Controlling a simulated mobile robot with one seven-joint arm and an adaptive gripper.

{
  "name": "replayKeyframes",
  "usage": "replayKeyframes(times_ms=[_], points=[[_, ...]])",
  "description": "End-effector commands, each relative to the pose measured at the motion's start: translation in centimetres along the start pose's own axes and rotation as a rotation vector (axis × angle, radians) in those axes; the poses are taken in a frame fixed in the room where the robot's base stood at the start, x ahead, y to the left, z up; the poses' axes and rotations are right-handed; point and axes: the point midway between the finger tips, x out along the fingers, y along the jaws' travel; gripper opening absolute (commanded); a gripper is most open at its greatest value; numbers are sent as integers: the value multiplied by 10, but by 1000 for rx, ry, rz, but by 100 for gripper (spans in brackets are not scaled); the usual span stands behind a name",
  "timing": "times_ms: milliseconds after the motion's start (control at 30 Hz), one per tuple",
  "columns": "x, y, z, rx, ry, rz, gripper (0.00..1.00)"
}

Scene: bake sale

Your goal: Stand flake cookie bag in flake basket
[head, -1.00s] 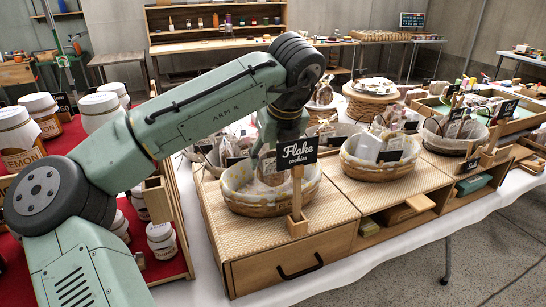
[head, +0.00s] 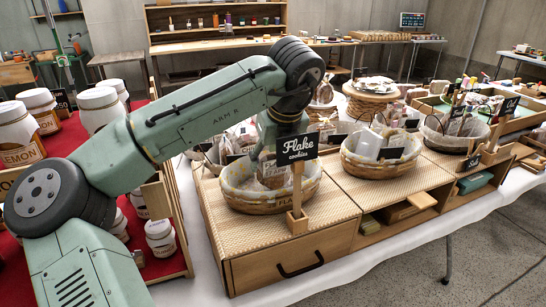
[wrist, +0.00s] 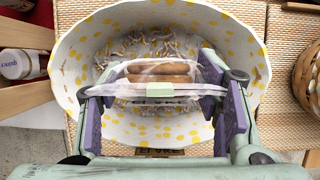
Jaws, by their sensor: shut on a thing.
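The flake basket (head: 265,205) is a round wicker basket with a pale, yellow-spotted liner, standing behind the "Flake cookies" sign (head: 297,148). Its liner (wrist: 258,60) fills much of the wrist view. The flake cookie bag (head: 272,177) is a clear bag with brown cookies and a pale label; in the wrist view the bag (wrist: 160,72) lies between my fingers. My gripper (wrist: 163,100) is shut on the bag, with the purple finger pads on either side of it. The bag is inside the basket's rim. I cannot tell whether its bottom touches the basket floor.
A second lined basket (head: 372,165) and a third (head: 455,135) stand to the right on the woven-topped crates. The sign post is close in front of the flake basket. White-lidded jars (head: 98,108) stand on red cloth at the left.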

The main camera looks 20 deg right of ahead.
Motion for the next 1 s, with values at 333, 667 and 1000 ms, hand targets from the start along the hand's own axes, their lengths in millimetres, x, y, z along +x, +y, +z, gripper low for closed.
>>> replayKeyframes(times_ms=[333, 667, 1000], points=[[5, 0, -2, 0, -1, 0, 45], [6, 0, -2, 0, -1, 0, 75], [6, 0, -2, 0, 0, 0, 81]])
